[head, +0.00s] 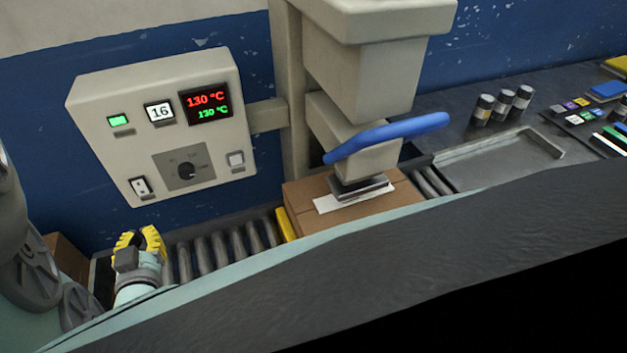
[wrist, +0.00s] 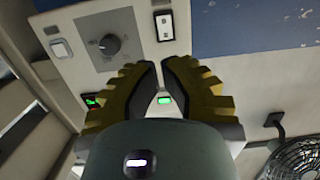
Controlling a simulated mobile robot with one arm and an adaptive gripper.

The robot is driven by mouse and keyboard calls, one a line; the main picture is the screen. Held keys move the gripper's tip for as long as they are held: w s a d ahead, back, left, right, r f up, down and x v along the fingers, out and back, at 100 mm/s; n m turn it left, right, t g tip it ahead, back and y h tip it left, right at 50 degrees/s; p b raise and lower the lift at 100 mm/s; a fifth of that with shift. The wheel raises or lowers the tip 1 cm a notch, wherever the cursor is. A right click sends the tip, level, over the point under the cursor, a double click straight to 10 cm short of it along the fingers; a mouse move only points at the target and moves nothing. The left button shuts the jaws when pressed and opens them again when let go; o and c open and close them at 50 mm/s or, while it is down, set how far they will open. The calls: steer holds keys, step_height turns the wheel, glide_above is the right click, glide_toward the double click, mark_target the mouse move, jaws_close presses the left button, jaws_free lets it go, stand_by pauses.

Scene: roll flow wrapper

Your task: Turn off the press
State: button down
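The press (head: 365,90) has a blue handle (head: 388,136), and its flat head is down over a white label on a cardboard box (head: 300,207). Its beige control box (head: 225,150) carries a black and white rocker switch (head: 141,188), also in the wrist view (wrist: 164,25). A green light (head: 118,120) is lit, and the display (head: 206,103) shows 130 °C in red and green. My gripper (head: 140,236) is below the control box, apart from it. In the wrist view its yellow fingers (wrist: 158,62) nearly meet, with nothing held, just short of the switch in the picture.
The control box also has a knob (head: 187,171), a square button (head: 236,159) and a 16 counter (head: 159,111). A roller conveyor (head: 225,250) runs below. Several small jars (head: 502,104) and a metal tray (head: 500,160) are at right. A fan (wrist: 293,158) shows in the wrist view.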

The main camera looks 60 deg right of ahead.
mark_target(144, 188)
steer(key=shift+p+x, duration=0.3)
steer(key=shift+x, duration=6.65)
